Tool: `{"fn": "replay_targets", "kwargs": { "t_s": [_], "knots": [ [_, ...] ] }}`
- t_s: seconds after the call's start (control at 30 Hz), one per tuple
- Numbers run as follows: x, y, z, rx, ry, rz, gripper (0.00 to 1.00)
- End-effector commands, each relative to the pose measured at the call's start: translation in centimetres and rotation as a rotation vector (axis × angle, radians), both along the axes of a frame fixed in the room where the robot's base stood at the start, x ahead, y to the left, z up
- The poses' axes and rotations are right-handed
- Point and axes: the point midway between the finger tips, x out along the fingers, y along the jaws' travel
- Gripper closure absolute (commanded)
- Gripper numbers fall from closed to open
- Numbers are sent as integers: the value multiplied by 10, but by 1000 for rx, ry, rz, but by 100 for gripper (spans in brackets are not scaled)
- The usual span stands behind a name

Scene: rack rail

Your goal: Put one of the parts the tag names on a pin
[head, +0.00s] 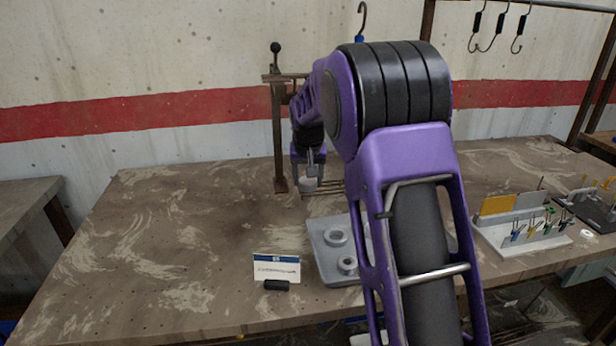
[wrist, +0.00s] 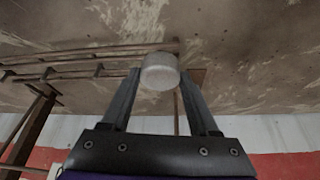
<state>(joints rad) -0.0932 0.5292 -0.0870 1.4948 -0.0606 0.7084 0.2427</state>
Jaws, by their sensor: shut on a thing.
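My gripper (head: 309,184) is at the back of the bench, in front of the upright post of a rack. It is shut on a pale grey round part (wrist: 159,72), held between the fingertips. Several thin horizontal pins (wrist: 75,60) of the rack lie to the left of the part in the wrist view; in the head view the pins (head: 328,186) show just right of the gripper. The part looks apart from them. The tag (head: 277,268) is a white card with a blue band; its print is too small to read. A grey tray (head: 325,269) holds ring-shaped parts (head: 336,237).
The rack's post (head: 280,140) rises beside my gripper. A small black cylinder (head: 276,285) lies before the tag. A stand with coloured tools (head: 520,233) is at the right. Hooks (head: 497,28) hang at the upper right. The bench's left side is clear.

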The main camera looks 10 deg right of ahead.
Motion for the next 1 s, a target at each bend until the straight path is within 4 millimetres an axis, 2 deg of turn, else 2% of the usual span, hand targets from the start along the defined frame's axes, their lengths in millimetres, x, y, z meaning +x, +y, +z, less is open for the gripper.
{"fn": "replay_targets", "kwargs": {
  "t_s": [0.2,0.23,0.4,0.77,0.87,1.0],
  "knots": [
    [0,0,0,0,-1,0,93],
    [0,0,0,0,-1,0,34],
    [0,0,1,0,-1,0,4],
    [-1,0,5,1,-2,0,4],
    [-5,1,16,0,-3,0,4],
    [-17,4,44,1,-6,1,4]
  ]
}}
